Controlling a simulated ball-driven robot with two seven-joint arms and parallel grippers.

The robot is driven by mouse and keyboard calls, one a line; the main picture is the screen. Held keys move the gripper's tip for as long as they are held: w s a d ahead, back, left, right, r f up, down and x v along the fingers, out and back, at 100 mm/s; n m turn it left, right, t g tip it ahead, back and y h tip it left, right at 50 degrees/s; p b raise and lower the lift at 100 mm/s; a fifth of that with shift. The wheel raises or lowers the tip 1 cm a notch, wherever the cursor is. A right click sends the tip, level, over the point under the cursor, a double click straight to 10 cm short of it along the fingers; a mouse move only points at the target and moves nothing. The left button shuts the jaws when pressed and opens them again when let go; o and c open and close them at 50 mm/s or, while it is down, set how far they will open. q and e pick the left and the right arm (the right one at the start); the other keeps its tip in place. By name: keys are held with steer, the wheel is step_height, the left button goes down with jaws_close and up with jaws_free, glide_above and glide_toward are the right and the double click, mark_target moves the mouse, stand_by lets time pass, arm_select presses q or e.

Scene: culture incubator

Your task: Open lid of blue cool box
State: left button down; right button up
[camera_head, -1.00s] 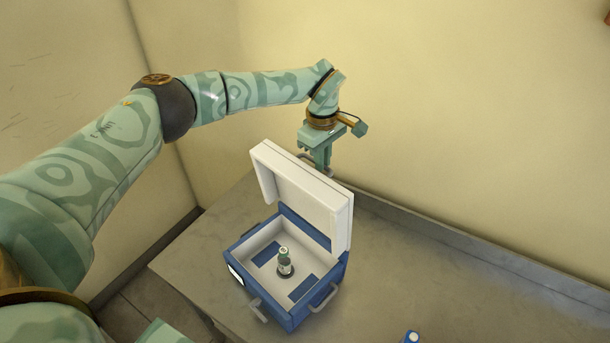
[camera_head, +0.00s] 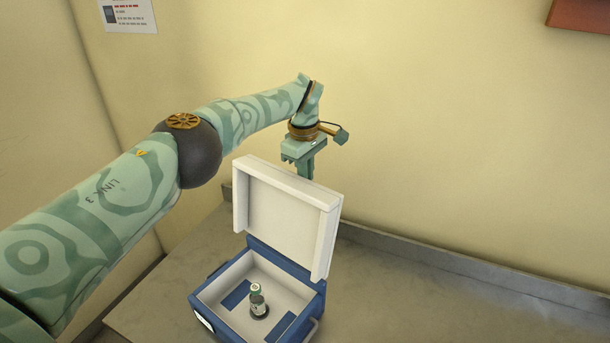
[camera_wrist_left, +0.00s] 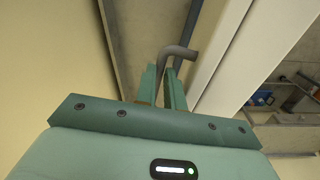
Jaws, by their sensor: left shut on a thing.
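The blue cool box (camera_head: 312,300) stands on the grey table with its white lid (camera_head: 285,215) raised, roughly upright at the back edge. The lid's pale inner face is towards the head camera. My left gripper (camera_head: 304,172) is behind the lid's top edge, with its fingertips hidden by the lid in the head view. In the left wrist view its fingers (camera_wrist_left: 163,88) are shut on a grey bent handle (camera_wrist_left: 180,52) beside the white lid (camera_wrist_left: 222,50). My right gripper is not in view.
The grey table (camera_head: 420,295) is clear to the right of the box. A wall (camera_head: 450,130) rises close behind the lid and my left gripper. A red-brown object (camera_head: 580,15) is on the wall at the upper right.

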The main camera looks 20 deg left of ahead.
arm_select(q)
steer(key=c, duration=1.5)
jaws_free()
steer(key=r, duration=0.5)
steer(key=r+p, duration=0.1)
steer(key=r, duration=0.5)
steer(key=r+p, duration=0.1)
steer(key=r, duration=0.4)
steer(key=shift+s+a+r, duration=0.1)
steer(key=shift+s+r, duration=0.1)
steer(key=shift+s, duration=0.2)
steer(key=shift+s+f, duration=0.1)
steer(key=shift+f, duration=0.05)
